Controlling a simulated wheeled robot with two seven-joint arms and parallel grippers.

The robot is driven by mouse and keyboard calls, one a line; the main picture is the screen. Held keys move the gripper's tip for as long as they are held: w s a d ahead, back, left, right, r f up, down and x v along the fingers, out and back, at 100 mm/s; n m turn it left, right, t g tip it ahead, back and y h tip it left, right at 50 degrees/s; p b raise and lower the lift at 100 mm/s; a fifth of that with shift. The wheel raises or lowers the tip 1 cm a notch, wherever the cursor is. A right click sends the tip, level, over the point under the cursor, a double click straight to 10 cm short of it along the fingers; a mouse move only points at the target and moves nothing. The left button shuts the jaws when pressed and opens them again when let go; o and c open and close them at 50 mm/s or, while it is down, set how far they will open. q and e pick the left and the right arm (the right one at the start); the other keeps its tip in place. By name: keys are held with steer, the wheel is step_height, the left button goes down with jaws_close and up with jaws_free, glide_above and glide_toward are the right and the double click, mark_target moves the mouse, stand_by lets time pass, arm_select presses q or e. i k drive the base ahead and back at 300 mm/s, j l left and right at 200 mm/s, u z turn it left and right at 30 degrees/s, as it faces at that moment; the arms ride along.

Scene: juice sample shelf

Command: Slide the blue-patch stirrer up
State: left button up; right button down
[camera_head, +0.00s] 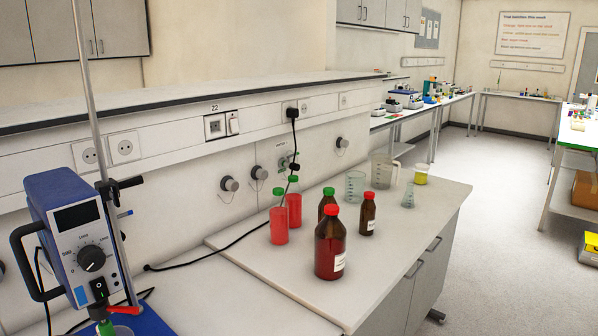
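The blue-patch stirrer (75,240) is at the far left of the head view. It has a blue casing, a pale front panel with a black knob, a dark display and a small light-blue patch (81,295) low on the panel. A black loop handle (35,262) sticks out on its left. It sits beside a tall upright metal rod (88,100), with a black clamp piece (118,186) behind it. A red lever (125,309) and a green part show below it, cut off by the bottom edge. Neither of my grippers is in view.
A blue base (150,322) shows under the stirrer. Red bottles (278,226), brown bottles (330,245) and clear glassware (383,172) stand on the bench (240,310) to the right. A black cable (215,257) runs along the bench. A shelf ledge (190,90) is behind.

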mark_target(67, 214)
steer(key=j+u, duration=0.15)
steer(key=u, duration=0.25)
steer(key=j+u, duration=0.2)
steer(key=u, duration=0.15)
steer(key=j+u, duration=0.2)
steer(key=u, duration=0.2)
